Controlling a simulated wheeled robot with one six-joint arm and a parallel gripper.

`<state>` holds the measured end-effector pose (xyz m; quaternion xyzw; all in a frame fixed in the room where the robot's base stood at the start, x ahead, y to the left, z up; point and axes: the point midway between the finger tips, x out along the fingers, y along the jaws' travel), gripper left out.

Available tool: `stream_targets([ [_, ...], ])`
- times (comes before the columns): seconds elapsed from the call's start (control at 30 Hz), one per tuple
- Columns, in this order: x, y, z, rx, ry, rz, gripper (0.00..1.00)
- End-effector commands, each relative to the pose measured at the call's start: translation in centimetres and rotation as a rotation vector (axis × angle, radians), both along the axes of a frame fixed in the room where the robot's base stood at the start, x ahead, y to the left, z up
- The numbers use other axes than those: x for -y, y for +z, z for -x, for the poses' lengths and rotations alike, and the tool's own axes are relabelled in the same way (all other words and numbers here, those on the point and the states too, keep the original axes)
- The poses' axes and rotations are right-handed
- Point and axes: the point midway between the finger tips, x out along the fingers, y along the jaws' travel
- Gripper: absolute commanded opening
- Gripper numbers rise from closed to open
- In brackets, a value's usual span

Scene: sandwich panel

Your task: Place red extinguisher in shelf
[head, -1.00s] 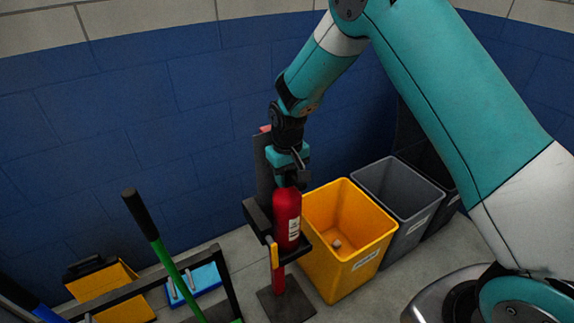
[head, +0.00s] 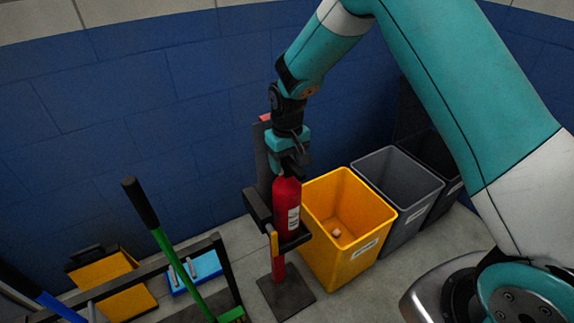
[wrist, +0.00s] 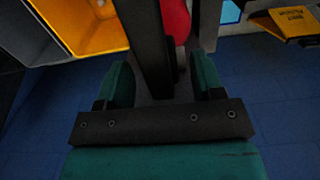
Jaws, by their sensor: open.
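The red extinguisher (head: 287,208) stands upright in the dark shelf bracket (head: 255,207) on a stand, in the middle of the head view. My gripper (head: 289,170) is just above and behind the extinguisher's top, with its jaws open. In the wrist view my gripper (wrist: 160,85) shows its two teal fingers spread apart. A dark upright bar (wrist: 147,45) of the stand crosses between them, and part of the red extinguisher (wrist: 177,20) shows beyond it. The lower part of the extinguisher is partly hidden by the shelf's front edge.
A yellow bin (head: 350,250) stands right of the shelf, with a grey bin (head: 400,190) beside it. A green-handled broom (head: 170,258), a dark rail and a blue dustpan (head: 195,272) are at the left. A blue wall (head: 130,110) stands behind.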

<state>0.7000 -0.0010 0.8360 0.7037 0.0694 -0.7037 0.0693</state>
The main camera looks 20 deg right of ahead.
Motion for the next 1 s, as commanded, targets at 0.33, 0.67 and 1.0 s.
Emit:
stream_targets([
  [0.33,0.0,7.6,-0.1,0.005,0.0,-0.001,0.61],
  [0.67,-0.3,11.7,1.1,0.007,0.018,-0.016,0.61],
  [1.0,-3.3,20.1,15.9,0.053,0.238,-0.202,0.61],
])
